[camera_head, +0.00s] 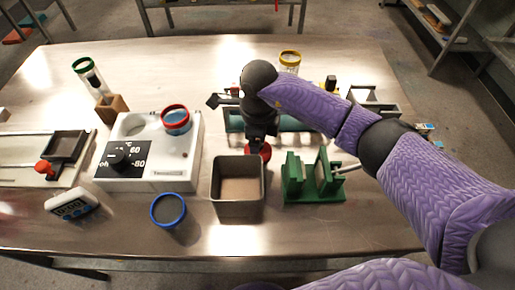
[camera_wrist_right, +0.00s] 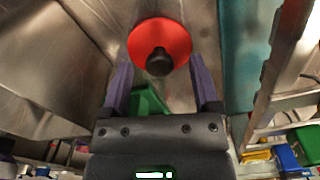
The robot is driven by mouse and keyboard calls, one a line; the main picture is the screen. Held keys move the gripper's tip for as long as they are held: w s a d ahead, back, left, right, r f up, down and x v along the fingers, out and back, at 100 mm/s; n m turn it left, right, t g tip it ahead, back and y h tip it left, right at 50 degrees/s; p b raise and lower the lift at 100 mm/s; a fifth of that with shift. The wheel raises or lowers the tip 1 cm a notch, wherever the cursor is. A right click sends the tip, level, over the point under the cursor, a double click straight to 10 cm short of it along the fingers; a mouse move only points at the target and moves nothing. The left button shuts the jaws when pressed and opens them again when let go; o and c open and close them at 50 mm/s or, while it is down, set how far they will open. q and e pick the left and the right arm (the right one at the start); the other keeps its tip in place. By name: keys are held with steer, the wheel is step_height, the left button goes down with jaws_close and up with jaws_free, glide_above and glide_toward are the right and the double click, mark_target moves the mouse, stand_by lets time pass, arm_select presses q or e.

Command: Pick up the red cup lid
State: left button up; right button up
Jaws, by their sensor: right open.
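The red cup lid (camera_wrist_right: 143,33) is a flat red disc with a dark round knob, seen in the right wrist view. It lies just beyond and between the fingertips of my right gripper (camera_wrist_right: 160,68), which is open with a finger on either side. Contact with the knob cannot be made out. In the head view only part of the red lid (camera_head: 265,152) shows on the table, below my right gripper (camera_head: 259,138), which hides the rest. My left gripper is not in view.
A grey square bin (camera_head: 238,216) stands close in front of the lid, with a green rack (camera_head: 315,197) to its right. A white device (camera_head: 150,165) holds a red-rimmed cup (camera_head: 176,120). A blue-rimmed cup (camera_head: 168,210) stands at the front. A teal bar lies behind.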

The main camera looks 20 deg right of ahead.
steer(key=shift+f, duration=0.45)
steer(key=shift+r, duration=0.1)
jaws_close()
